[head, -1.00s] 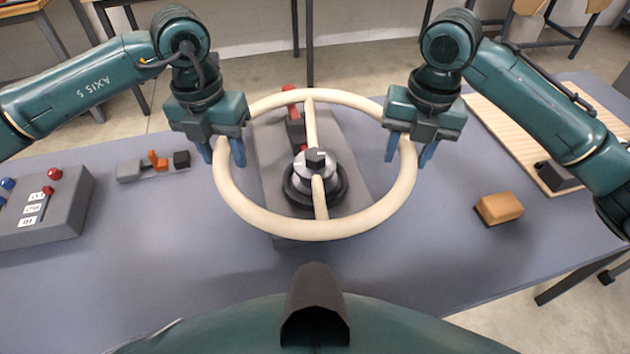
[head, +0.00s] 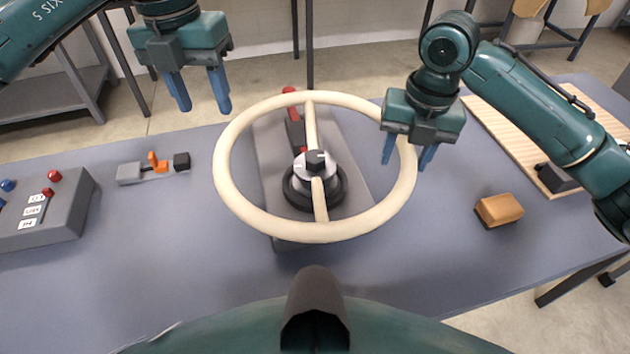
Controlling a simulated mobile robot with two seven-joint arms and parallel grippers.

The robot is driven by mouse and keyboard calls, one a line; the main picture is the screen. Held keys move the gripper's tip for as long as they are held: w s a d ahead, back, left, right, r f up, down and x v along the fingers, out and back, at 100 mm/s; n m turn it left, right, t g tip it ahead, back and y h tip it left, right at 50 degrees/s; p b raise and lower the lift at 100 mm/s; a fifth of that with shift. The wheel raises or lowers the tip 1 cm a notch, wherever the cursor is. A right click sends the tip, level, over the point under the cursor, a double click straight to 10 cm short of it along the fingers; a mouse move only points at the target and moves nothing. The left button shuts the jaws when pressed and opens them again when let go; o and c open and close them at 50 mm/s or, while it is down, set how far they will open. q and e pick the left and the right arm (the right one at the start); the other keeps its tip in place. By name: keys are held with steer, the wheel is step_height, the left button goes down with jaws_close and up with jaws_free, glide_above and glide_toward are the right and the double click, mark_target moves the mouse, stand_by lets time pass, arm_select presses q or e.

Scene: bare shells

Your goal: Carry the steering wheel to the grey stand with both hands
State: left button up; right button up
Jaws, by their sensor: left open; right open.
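The cream steering wheel (head: 246,219) sits over the grey stand (head: 265,165), its hub around the stand's black and silver centre post. Its two spokes run from the hub toward the far and near rim. My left gripper (head: 203,103) is open and empty, raised above and to the left of the wheel, clear of the rim. My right gripper (head: 407,158) is open at the right side of the rim, with its fingers on either side of it. Whether the fingers touch the rim cannot be told.
A control box (head: 60,215) with coloured buttons stands at the left. A small grey and orange clamp (head: 153,166) lies left of the wheel. An orange-brown block (head: 498,210) lies right, near a slatted wooden board (head: 515,135). The blue-grey table (head: 180,270) is clear in front.

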step_height(320, 180, up, 12)
steer(key=shift+d, duration=0.4)
steer(key=shift+s, duration=0.1)
stand_by(0.5)
